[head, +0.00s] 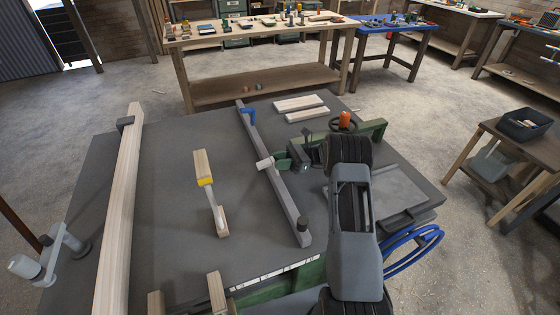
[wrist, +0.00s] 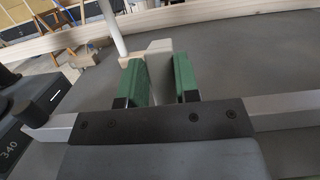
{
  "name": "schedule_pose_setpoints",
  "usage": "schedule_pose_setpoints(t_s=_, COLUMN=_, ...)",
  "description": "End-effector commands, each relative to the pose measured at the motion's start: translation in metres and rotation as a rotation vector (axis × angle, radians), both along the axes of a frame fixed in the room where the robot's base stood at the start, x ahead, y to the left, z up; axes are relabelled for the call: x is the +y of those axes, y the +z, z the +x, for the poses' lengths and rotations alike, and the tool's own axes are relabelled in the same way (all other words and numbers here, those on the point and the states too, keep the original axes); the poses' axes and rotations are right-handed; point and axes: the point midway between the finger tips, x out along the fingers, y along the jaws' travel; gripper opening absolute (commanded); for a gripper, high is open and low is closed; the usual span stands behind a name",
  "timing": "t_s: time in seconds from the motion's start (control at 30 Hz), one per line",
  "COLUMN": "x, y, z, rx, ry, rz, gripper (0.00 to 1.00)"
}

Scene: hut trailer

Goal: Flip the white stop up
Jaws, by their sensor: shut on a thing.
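The white stop (head: 264,163) is a small pale block on the long grey rail (head: 275,180), sticking out to the left of it in the head view. My gripper (head: 280,161) reaches in from the right, low over the bench. In the wrist view the pale block (wrist: 160,72) lies between the two green fingers of my gripper (wrist: 159,80), which are shut on it. The fingers hide part of its sides, and its joint with the rail is not clear.
A blue stop (head: 247,112) sits at the rail's far end and a dark knob (head: 302,225) at its near end. A yellow-banded wooden-handled tool (head: 205,182) lies left of the rail. A long wooden beam (head: 122,210) runs along the left. Two boards (head: 300,103) lie at the back.

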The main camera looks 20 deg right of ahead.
Motion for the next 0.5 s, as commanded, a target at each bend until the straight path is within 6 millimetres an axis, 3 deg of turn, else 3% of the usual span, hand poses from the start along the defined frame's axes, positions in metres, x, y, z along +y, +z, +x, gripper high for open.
schedule_pose_setpoints(t_s=0.07, x=0.0001, y=-0.0002, z=0.0001, rx=0.001, ry=0.000, rz=-0.001, gripper=0.00)
schedule_pose_setpoints(t_s=0.1, x=0.0001, y=-0.0002, z=0.0001, rx=0.001, ry=0.000, rz=-0.001, gripper=0.32)
schedule_pose_setpoints(t_s=0.33, x=0.0000, y=-0.0002, z=0.0000, rx=0.000, ry=0.000, rz=-0.001, gripper=0.54)
schedule_pose_setpoints(t_s=0.5, x=-0.0001, y=-0.0002, z=0.0000, rx=0.000, ry=0.000, rz=-0.001, gripper=0.55)
